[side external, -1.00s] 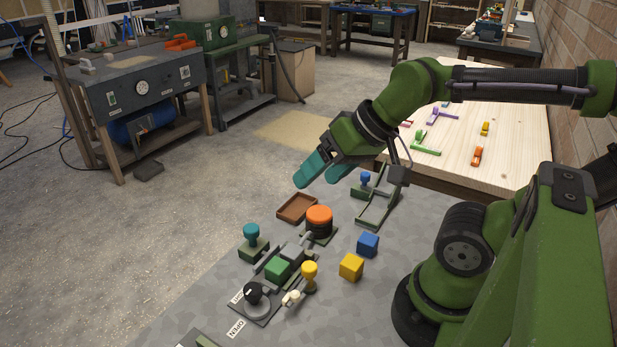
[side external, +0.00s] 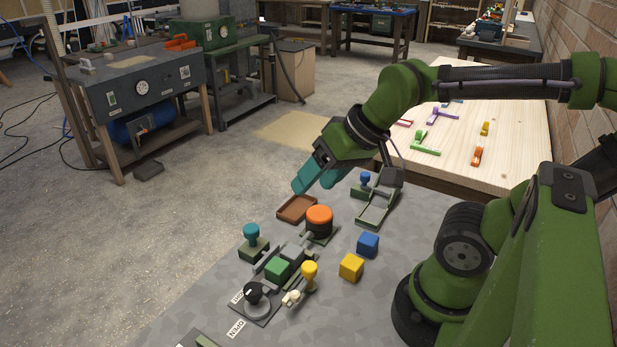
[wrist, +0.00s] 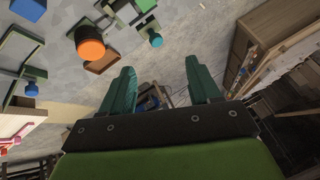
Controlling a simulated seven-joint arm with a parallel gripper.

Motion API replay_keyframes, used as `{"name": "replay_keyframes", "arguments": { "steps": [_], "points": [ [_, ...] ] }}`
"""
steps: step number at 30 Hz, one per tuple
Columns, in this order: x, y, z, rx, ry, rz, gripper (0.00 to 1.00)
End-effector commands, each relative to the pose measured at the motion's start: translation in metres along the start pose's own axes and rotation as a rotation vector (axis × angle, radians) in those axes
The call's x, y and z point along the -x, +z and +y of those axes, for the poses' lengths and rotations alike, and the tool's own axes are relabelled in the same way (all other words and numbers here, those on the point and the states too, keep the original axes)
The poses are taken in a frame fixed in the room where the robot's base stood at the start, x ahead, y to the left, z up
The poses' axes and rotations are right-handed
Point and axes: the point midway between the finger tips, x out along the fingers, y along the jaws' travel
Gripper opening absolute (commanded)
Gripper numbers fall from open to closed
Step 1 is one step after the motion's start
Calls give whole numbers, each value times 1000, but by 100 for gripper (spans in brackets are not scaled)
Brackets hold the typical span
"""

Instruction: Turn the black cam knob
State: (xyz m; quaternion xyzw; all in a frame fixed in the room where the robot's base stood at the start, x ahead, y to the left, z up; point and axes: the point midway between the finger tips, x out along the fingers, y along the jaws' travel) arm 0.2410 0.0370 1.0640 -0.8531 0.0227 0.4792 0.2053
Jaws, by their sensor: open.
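The black cam knob (side external: 253,291) sits on a grey round base on a dark plate at the front left of the grey table, beside labels, one of which reads OPEN. My gripper (side external: 312,182) is in the air above the far part of the table, near the brown tray (side external: 296,208), well away from the knob. Its two teal fingers are apart and empty. In the wrist view my open gripper (wrist: 164,88) points out past the table edge toward the floor. I cannot make out the knob in that view.
Between gripper and knob stand an orange round button (side external: 319,216), a teal knob (side external: 251,231), a green block (side external: 277,268) and a yellow knob (side external: 309,270). Blue (side external: 368,245) and yellow (side external: 351,266) cubes lie to the right. A blue-knobbed fixture (side external: 375,204) stands behind.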

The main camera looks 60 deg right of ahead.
Motion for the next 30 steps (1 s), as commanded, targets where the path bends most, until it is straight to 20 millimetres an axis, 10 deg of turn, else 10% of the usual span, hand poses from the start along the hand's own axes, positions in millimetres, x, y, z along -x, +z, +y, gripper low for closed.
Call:
{"name": "replay_keyframes", "arguments": {
  "steps": [5, 12, 18, 30],
  "points": [
    [-32, -6, -28, 275, 83, -171, 62],
    [-77, -1, -88, 1090, 10, -500, 62],
    [-84, 0, -120, 1615, -153, -629, 62],
    [-90, 6, -115, 1848, -229, -665, 62]
  ]
}}
